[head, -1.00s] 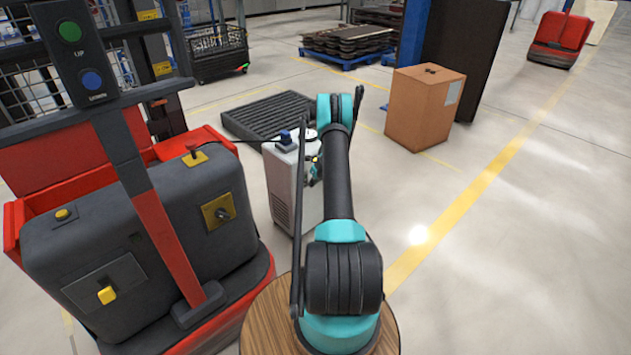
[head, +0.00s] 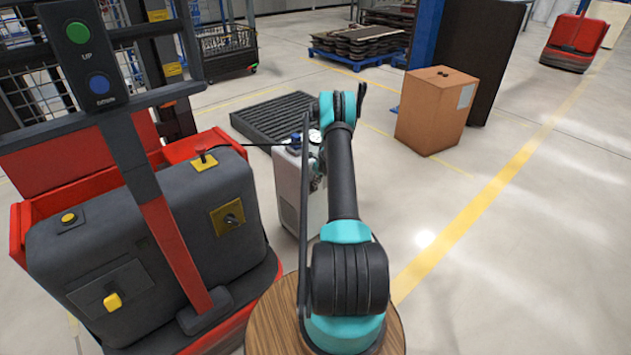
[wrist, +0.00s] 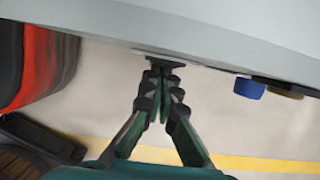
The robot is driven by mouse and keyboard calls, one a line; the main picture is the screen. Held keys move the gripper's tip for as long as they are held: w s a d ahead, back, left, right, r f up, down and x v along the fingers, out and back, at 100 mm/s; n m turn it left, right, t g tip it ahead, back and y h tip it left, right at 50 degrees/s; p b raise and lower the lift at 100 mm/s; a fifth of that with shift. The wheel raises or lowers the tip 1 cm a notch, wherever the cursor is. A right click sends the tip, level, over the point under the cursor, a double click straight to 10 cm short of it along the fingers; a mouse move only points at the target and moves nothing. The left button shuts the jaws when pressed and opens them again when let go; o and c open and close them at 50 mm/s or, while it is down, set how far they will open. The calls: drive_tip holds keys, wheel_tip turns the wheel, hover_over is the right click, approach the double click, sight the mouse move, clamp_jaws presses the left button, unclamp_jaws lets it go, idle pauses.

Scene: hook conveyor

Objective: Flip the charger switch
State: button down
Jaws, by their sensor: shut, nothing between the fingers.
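The charger (head: 287,190) is a pale grey upright cabinet beside the red and dark grey truck, partly hidden behind my arm. A blue knob shows on its top. In the wrist view the charger's pale face (wrist: 200,35) fills the top. A small dark part (wrist: 160,58), which may be the switch, sticks out from its edge right at my fingertips. My gripper (wrist: 161,72) is shut and empty, its tips at or touching that dark part; contact is not clear. A blue knob (wrist: 249,88) sits to its right. My gripper is mostly hidden in the head view.
The red and dark grey truck (head: 150,215) stands close on the left, with a cable running from it to the charger. A dark slatted pallet (head: 272,120) lies behind the charger. A cardboard box (head: 435,110) stands to the right.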

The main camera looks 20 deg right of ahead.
drive_tip(key=shift+s, duration=0.1)
drive_tip(key=shift+r, duration=0.15)
drive_tip(key=shift+r, duration=0.65)
drive_tip(key=shift+d, duration=0.1)
